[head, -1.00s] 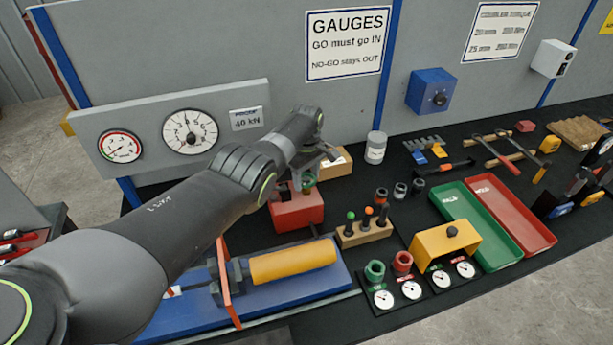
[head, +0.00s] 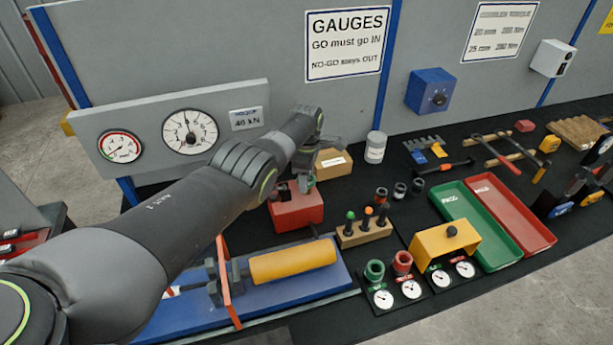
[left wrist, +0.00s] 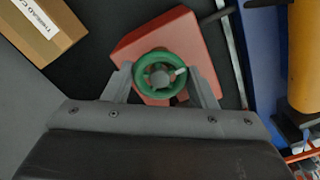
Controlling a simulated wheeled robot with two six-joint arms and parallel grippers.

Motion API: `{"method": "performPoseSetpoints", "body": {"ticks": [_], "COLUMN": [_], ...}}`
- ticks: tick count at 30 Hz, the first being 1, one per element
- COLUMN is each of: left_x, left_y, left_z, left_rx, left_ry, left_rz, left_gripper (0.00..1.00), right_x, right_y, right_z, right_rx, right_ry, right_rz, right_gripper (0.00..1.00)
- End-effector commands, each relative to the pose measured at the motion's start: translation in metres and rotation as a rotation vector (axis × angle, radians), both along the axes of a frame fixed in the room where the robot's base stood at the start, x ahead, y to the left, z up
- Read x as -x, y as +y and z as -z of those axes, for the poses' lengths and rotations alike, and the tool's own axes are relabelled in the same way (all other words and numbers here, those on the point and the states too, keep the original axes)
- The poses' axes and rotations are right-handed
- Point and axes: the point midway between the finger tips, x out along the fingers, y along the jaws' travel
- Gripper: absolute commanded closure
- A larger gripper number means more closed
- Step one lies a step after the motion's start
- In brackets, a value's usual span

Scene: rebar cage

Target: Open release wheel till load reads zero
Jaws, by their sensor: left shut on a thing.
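The green release wheel (left wrist: 160,76) sits on a red pump block (left wrist: 195,42). In the left wrist view one finger of my left gripper (left wrist: 161,82) is on each side of the wheel, shut on its rim. A pale mark shows at the wheel's right side. In the head view the red block (head: 297,210) stands on the bench and my left gripper mostly hides the wheel. The large white dial (head: 189,131) on the grey panel has its needle pointing nearly straight up. The smaller dial (head: 120,147) has coloured bands. My right gripper is not in view.
A blue base (head: 190,314) with a yellow cylinder (head: 292,261) lies in front of the red block. A cardboard box (head: 333,163) stands behind it. A wooden stand (head: 364,232) with coloured-knob tools is to the right.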

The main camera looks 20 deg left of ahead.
Motion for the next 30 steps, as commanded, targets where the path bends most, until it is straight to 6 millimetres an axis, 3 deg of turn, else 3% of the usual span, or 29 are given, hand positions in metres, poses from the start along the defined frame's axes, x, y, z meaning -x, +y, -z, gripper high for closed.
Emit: {"method": "performPoseSetpoints", "body": {"ticks": [10,11,15,25,30], "left_x": [-0.002,-0.002,-0.002,-0.001,-0.001], "left_y": [0.000,0.000,0.000,0.000,0.000], "left_z": [-0.003,-0.003,-0.002,-0.003,-0.019], "left_rx": [0.000,0.000,0.000,0.001,0.001], "left_ry": [-0.008,-0.008,-0.006,-0.002,-0.004], "left_rz": [-0.006,-0.005,-0.004,-0.003,-0.002], "left_gripper": [0.71,0.46,0.27,0.27,0.27], "right_x": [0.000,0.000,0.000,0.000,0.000], "right_y": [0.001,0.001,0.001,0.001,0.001], "right_z": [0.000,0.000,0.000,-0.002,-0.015], "right_rx": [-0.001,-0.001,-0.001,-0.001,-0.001], "right_ry": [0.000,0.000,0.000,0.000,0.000], "right_rz": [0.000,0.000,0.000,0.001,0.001], "right_gripper": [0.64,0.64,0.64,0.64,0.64]}}
